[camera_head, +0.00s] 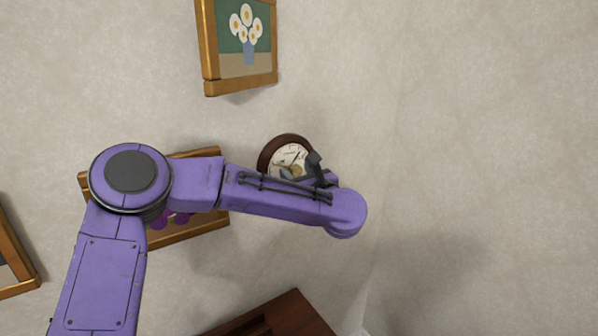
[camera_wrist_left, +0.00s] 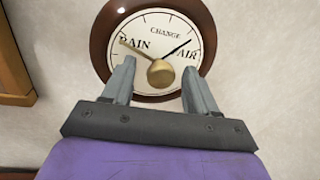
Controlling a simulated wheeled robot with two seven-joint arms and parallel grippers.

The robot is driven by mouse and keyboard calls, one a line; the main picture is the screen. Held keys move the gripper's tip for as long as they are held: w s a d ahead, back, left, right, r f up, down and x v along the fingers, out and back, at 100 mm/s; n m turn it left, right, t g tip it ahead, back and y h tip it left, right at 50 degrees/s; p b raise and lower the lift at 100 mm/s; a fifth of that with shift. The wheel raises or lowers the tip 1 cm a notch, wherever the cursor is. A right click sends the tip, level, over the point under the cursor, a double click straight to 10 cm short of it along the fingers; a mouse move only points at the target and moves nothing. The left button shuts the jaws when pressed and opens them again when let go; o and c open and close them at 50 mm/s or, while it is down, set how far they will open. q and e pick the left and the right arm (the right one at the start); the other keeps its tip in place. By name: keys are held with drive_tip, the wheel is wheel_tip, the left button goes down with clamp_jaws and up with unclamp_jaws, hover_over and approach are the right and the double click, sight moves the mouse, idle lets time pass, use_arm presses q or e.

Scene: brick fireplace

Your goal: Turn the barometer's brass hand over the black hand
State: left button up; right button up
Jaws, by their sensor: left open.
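The round barometer (camera_head: 286,151) hangs on the wall with a dark wooden rim, partly hidden by my left arm in the head view. In the left wrist view its white dial (camera_wrist_left: 150,28) reads RAIN, CHANGE and FAIR. The brass hand (camera_wrist_left: 134,48) points up-left toward RAIN, and a round brass knob (camera_wrist_left: 160,72) sits at the centre. My right gripper is not in view.
A framed flower picture (camera_head: 240,45) hangs above, and another gold frame (camera_head: 190,236) is behind my left arm. A frame edge (camera_head: 18,262) is at far left. A brown wooden piece (camera_head: 285,315) stands below. The wall at right is bare.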

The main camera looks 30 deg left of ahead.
use_arm(q)
drive_tip(key=c, duration=1)
drive_tip(key=shift+f, duration=0.1)
drive_tip(key=shift+c, duration=0.2)
